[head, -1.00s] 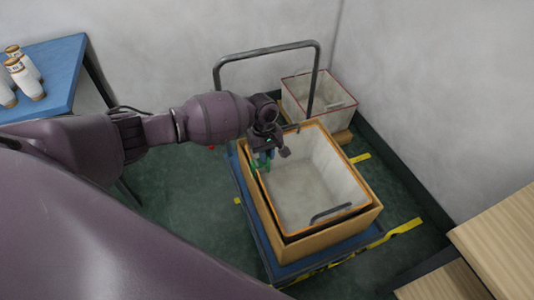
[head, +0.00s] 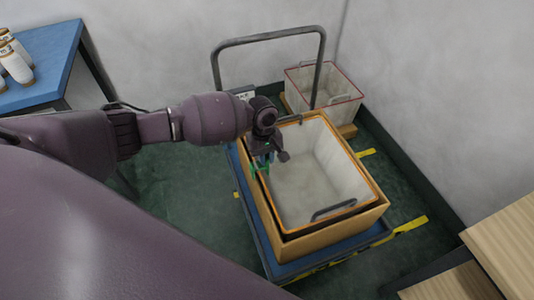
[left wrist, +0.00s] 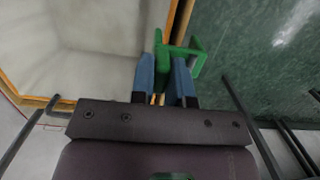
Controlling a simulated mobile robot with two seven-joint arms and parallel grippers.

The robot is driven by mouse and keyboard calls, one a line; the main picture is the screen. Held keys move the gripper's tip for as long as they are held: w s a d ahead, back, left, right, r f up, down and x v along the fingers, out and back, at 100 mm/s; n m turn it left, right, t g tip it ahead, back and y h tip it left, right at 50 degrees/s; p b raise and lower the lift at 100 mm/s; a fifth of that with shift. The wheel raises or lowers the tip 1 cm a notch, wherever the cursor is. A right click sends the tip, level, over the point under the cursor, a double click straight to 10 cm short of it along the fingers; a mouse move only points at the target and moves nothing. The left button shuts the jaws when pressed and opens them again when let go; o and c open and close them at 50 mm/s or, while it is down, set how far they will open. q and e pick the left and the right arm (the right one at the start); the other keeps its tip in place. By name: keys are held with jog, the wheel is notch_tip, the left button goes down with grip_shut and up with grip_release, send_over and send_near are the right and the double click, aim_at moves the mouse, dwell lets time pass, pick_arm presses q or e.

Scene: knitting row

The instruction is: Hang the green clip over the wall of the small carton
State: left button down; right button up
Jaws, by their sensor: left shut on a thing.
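My left gripper (head: 264,161) is shut on the green clip (head: 261,167) at the left wall of the nested cartons. In the left wrist view, the blue fingertips (left wrist: 165,72) pinch one leg of the clip (left wrist: 197,52), and its other part reaches right over the green floor. The brown carton wall (left wrist: 182,20) runs beneath, in line with the clip's gap; I cannot tell whether the clip touches it. The brown carton (head: 335,235) holds a white-walled bin with an orange rim (head: 352,160). My right gripper is not in view.
The cartons stand on a blue cart (head: 262,245) with a grey handle (head: 268,38). A smaller white bin with a red rim (head: 338,88) stands behind. A blue table (head: 50,65) with white bottles (head: 14,64) is left; a wooden surface (head: 510,240) is right.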

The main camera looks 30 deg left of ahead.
aim_at(266, 169)
pick_arm(q)
jog(key=shift+f+b, duration=0.35)
jog(key=shift+f, duration=0.4)
notch_tip(266, 169, down, 4)
jog(key=b, duration=0.2)
jog(key=shift+f+b, duration=0.25)
jog(key=shift+b, duration=0.15)
jog(key=shift+f, duration=0.25)
jog(key=c, duration=1)
grip_release()
